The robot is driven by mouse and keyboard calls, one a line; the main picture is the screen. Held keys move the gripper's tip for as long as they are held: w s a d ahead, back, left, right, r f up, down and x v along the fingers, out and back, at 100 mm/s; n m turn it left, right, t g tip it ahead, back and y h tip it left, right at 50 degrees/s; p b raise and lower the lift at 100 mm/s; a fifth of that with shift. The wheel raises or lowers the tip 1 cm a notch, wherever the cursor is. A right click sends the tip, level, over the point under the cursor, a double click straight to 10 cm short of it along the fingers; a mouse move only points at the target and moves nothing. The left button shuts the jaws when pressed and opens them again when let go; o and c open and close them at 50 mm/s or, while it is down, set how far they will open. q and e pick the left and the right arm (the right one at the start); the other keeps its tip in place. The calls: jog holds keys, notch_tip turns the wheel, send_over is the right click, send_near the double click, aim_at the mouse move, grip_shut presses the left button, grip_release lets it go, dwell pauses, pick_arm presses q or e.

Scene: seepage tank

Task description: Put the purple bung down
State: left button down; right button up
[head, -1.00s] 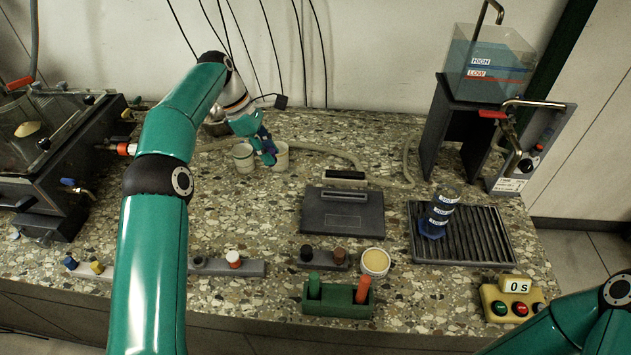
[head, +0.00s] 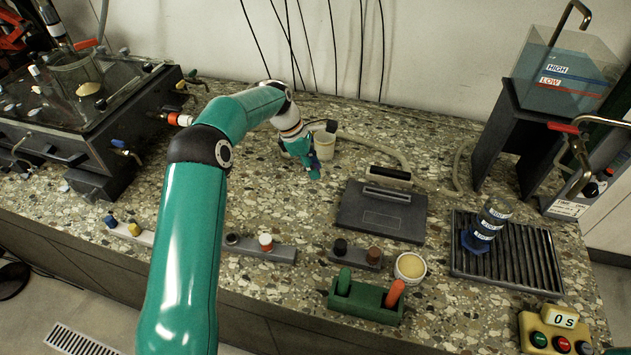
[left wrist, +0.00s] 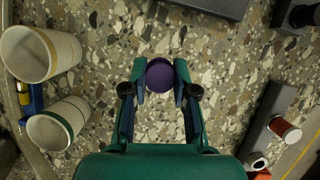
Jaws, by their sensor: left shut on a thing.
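The purple bung (left wrist: 160,76) shows in the left wrist view as a round purple top between the two fingertips of my left gripper (left wrist: 160,82). The fingers are shut on its sides. Speckled bench top shows around it. In the head view my left gripper (head: 313,168) points down over the bench beside a pale cup (head: 325,146); the bung cannot be made out there. I cannot tell whether the bung touches the bench. My right gripper is out of view.
Two pale cups (left wrist: 40,53) (left wrist: 58,124) stand left of the gripper in the left wrist view. A dark flat plate (head: 380,211) lies to the right. Small racks with bungs (head: 262,248) stand towards the front edge. Bare bench lies between.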

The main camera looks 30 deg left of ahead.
pick_arm(q)
jog(key=shift+f, duration=2.8)
jog(key=shift+f, duration=0.1)
jog(key=c, duration=0.9)
grip_release()
jog(key=v, duration=1.2)
